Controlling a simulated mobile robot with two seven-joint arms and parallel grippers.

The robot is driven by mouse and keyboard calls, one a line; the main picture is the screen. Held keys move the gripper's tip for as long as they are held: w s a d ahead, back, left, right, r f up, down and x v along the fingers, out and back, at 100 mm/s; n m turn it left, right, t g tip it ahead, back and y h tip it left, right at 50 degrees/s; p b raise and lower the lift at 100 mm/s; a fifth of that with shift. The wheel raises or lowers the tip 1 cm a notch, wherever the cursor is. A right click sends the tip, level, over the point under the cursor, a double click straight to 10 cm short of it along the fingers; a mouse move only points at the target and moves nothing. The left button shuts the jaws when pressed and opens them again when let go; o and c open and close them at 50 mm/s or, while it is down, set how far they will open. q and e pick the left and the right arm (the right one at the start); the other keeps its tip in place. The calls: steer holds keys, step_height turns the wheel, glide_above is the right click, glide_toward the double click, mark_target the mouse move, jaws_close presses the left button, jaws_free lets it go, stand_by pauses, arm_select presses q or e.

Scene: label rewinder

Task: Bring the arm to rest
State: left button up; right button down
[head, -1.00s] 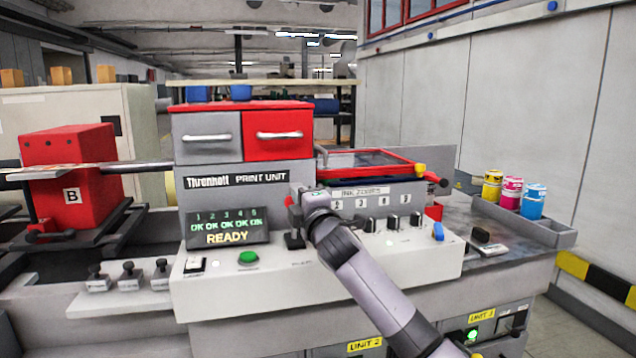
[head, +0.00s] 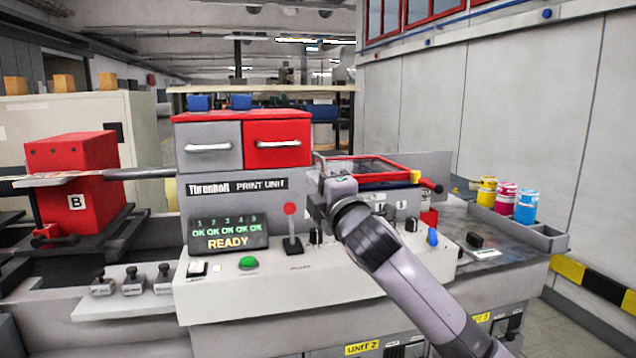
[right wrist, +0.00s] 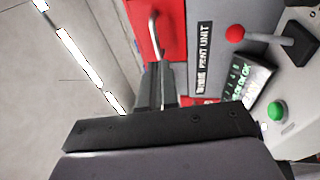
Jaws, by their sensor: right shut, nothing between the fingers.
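My right arm reaches in from the lower right of the head view. Its gripper (head: 322,194) is in front of the print unit, raised above the control panel, to the right of the red-knobbed lever (head: 291,228). In the right wrist view the fingers (right wrist: 157,84) are together with nothing between them. The lever (right wrist: 270,38) shows at upper right there, apart from the fingers. My left gripper is not in view.
The panel carries a green button (head: 248,263), a READY display (head: 228,236) and several black knobs. A red-framed tray (head: 375,168) lies behind my gripper. Ink cans (head: 506,197) stand at right. A red block marked B (head: 75,180) is at left.

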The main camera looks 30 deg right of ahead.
steer(key=shift+s+r, duration=0.1)
steer(key=shift+s, duration=0.1)
stand_by(0.4)
steer(key=s+a+f+m+g, duration=0.1)
steer(key=f, duration=0.5)
steer(key=s+a+f+m+g+y, duration=0.1)
steer(key=a+f, duration=0.1)
steer(key=f, duration=0.4)
steer(key=a+f+m+g+y, duration=0.1)
steer(key=f, duration=0.5)
steer(key=shift+s+a+f, duration=0.15)
steer(key=shift+s+f, duration=0.2)
steer(key=shift+s, duration=0.05)
steer(key=s+a+f+m+g+y, duration=0.15)
steer(key=s+f+m, duration=0.25)
steer(key=s+f, duration=0.55)
steer(key=s+a+f+m+g, duration=0.3)
steer(key=s+f, duration=0.3)
steer(key=f, duration=0.7)
steer(key=s+f+m+g, duration=0.1)
steer(key=s+f+m, duration=0.1)
steer(key=s+f, duration=0.2)
steer(key=s+a+f+m+g, duration=0.1)
steer(key=s+f+m, duration=0.2)
steer(key=s, duration=0.7)
steer(key=shift+s+f, duration=0.35)
steer(key=shift+f, duration=0.55)
steer(key=shift+a+g, duration=0.1)
steer(key=shift+g, duration=0.15)
